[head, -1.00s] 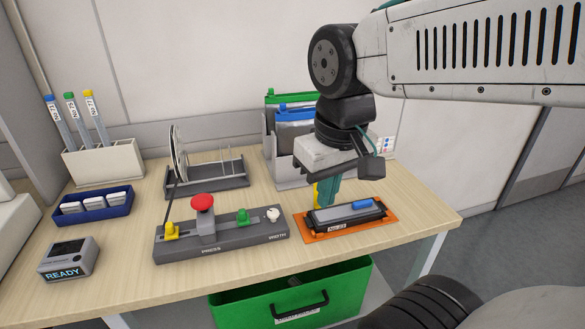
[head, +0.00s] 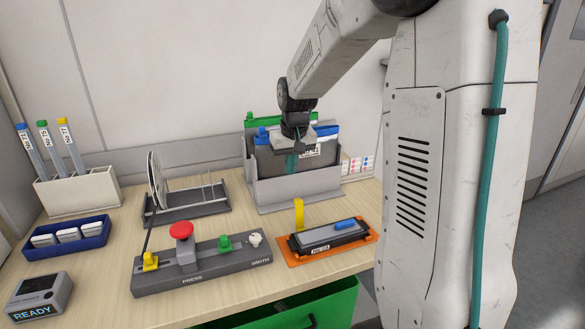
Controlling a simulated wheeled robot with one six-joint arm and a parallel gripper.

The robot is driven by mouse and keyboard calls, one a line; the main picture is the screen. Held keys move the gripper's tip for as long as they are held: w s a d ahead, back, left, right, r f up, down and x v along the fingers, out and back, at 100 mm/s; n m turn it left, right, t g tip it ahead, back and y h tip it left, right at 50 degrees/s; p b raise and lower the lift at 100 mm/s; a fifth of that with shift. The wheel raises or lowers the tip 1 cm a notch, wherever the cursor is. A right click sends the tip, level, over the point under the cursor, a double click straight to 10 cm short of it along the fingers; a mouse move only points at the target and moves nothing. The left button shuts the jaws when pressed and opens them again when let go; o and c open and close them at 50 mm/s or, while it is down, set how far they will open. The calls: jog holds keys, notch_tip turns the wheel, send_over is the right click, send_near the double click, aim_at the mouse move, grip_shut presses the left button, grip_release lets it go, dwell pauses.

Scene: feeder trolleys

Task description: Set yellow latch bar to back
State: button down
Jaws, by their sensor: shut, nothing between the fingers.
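The yellow latch bar (head: 299,214) stands upright at the back left edge of the orange base plate (head: 291,260). A black and grey cartridge (head: 328,237) with a blue tab (head: 345,224) lies on that plate. My gripper (head: 290,170) is shut and empty, with teal fingers pointing down. In the picture it is above and behind the bar, in front of the pouch holder, and apart from the bar. Its distance from the holder is hard to tell.
The grey pouch holder (head: 298,192) stands at the back. A press fixture (head: 210,268) with a red knob (head: 181,230) is left of the orange plate. A plate rack (head: 190,212) stands behind it. A green bin (head: 325,303) is below the table edge.

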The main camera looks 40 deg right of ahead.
aim_at(297, 199)
notch_tip(297, 199, down, 7)
jog(key=s, duration=0.2)
jog(key=shift+s+a+r, duration=0.2)
jog(key=shift+s+a, duration=0.05)
jog(key=shift+a, duration=0.1)
jog(key=shift+s+a+r, duration=0.15)
jog(key=shift+s+r, duration=0.05)
jog(key=shift+s, duration=0.3)
jog(key=shift+s+a+r, duration=0.15)
jog(key=shift+s, duration=0.3)
